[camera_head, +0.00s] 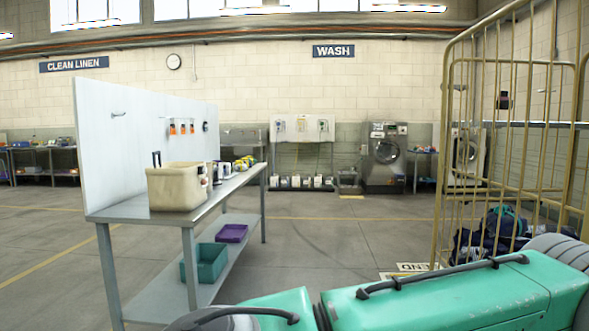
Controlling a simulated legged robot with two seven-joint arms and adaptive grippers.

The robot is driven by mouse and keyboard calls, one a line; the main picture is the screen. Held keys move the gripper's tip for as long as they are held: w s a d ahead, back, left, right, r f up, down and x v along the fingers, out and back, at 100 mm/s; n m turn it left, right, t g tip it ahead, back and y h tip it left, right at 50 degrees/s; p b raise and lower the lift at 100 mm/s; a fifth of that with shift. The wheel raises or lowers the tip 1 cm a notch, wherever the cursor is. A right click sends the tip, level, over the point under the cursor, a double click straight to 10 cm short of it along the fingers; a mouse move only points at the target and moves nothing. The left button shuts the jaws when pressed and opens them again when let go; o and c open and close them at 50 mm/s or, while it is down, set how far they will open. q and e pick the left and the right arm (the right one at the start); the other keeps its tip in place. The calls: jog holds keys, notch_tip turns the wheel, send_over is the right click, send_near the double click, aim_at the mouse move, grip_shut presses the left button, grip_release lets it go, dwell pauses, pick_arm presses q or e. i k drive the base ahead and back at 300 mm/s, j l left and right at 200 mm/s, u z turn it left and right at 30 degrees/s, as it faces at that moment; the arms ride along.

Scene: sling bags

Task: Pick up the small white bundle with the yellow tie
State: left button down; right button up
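No white bundle with a yellow tie can be made out for certain. Small white and yellow items (243,164) stand at the far end of the grey metal table (150,210), but they are too small to tell what they are. A beige bin (176,189) stands on the near part of the table and hides part of what is behind it. Neither of my grippers is in view.
A white panel (140,125) backs the table. Its lower shelf holds a green bin (206,264) and a purple tray (231,233). A yellow wire cage (509,130) with dark bags (494,236) stands at right. Washers (385,158) line the far wall. The middle floor is clear.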

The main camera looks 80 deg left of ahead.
aim_at(239, 167)
jog(key=u, duration=0.45)
jog(key=l+u, duration=0.1)
jog(key=u, duration=0.35)
jog(key=i+u, duration=0.1)
jog(key=u, duration=0.3)
jog(key=l+u, duration=0.1)
jog(key=u, duration=0.35)
jog(key=l+u, duration=0.1)
jog(key=u, duration=0.8)
jog(key=l+u, duration=0.1)
jog(key=u, duration=0.3)
jog(key=i+l+z, duration=0.1)
jog(key=i+z, duration=0.35)
jog(key=i, duration=3.35)
jog(key=i+u, duration=0.1)
jog(key=i, duration=0.85)
jog(key=i+l+u, duration=0.15)
jog(key=i, duration=0.85)
